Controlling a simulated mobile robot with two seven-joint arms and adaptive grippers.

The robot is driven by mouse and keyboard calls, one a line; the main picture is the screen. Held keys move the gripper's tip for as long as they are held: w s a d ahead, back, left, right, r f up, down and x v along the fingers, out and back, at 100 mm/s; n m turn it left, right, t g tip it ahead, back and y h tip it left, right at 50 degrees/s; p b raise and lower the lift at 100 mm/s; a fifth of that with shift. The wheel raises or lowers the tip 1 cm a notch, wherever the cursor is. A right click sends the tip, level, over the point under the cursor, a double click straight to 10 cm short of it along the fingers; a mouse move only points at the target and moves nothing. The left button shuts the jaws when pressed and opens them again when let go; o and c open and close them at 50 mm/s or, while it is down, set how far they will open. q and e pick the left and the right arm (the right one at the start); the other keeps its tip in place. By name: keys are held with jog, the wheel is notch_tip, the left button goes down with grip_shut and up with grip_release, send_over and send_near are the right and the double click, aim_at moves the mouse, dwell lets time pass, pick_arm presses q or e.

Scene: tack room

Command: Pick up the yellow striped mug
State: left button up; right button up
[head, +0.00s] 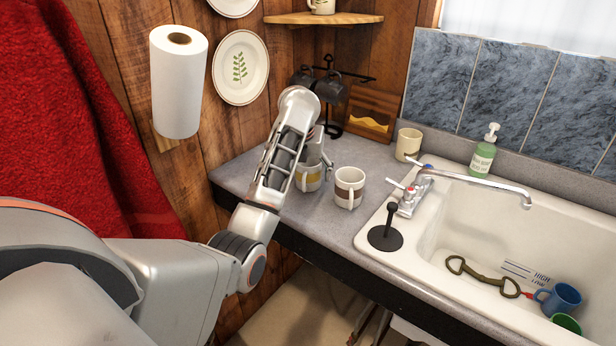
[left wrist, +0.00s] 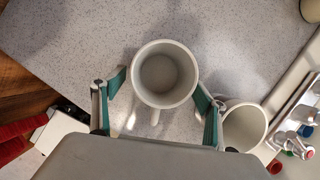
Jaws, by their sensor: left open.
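The yellow striped mug (head: 307,181) stands upright on the grey counter, partly hidden by my left arm in the head view. My left gripper (head: 316,162) is right at it from above. In the left wrist view, a pale mug (left wrist: 166,76), seen from above, sits between the two open fingers of the left gripper (left wrist: 159,89), with its handle toward the palm. A small gap shows on either side; whether a finger touches it I cannot tell. My right gripper is in neither view.
A brown striped mug (head: 349,187) stands close on the right; a second mug (left wrist: 243,127) shows beside the right finger. A mug rack (head: 331,92) is behind. A cream cup (head: 408,144), faucet (head: 411,196) and sink (head: 470,215) lie to the right.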

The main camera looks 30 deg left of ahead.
pick_arm(q)
jog(key=shift+x, duration=1.15)
jog(key=c, duration=1.5)
jog(key=shift+o, duration=0.2)
jog(key=shift+r, duration=0.1)
